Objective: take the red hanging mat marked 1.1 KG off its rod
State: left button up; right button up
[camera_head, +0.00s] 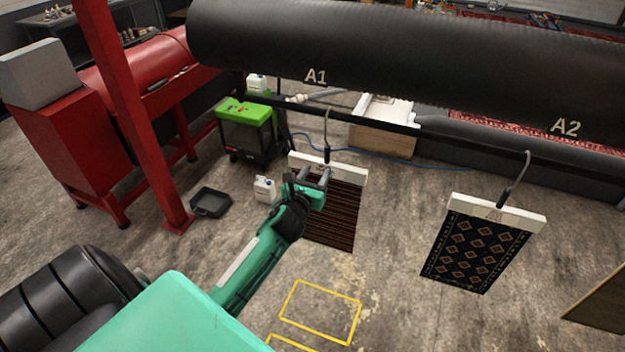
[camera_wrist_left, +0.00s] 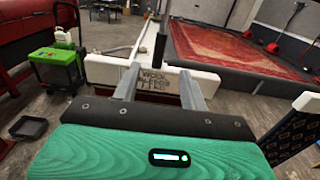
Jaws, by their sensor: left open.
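A dark mat with red-brown stripes (camera_head: 338,225) hangs below mark A1. Its white header bar (camera_head: 352,174) hangs by a hook (camera_head: 327,130) from a black rod (camera_head: 400,127). In the left wrist view the bar (camera_wrist_left: 105,72) carries a label starting "WOOL"; its smaller print is unclear. My left gripper (camera_head: 315,173) is open in front of this bar; its fingers (camera_wrist_left: 160,84) appear either side of the label. I cannot tell whether they touch it. A second mat, dark with diamonds (camera_head: 472,250), hangs below A2. My right gripper is not in view.
A large black roller (camera_head: 420,65) spans above the rod. A red post (camera_head: 125,110) and red machine (camera_head: 65,140) stand left. A green-topped cart (camera_head: 245,115), white jug (camera_head: 264,188) and black tray (camera_head: 210,202) are nearby. Yellow outlines (camera_head: 320,311) mark open floor.

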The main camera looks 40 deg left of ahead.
aim_at(326, 155)
pick_arm(q)
jog(key=shift+b+x, duration=1.3)
jog(key=shift+x, duration=3.75)
jog(key=shift+a, duration=0.15)
grip_shut()
jog(key=shift+r, duration=0.2)
jog(key=shift+r+p, duration=2.05)
jog(key=shift+r, duration=0.05)
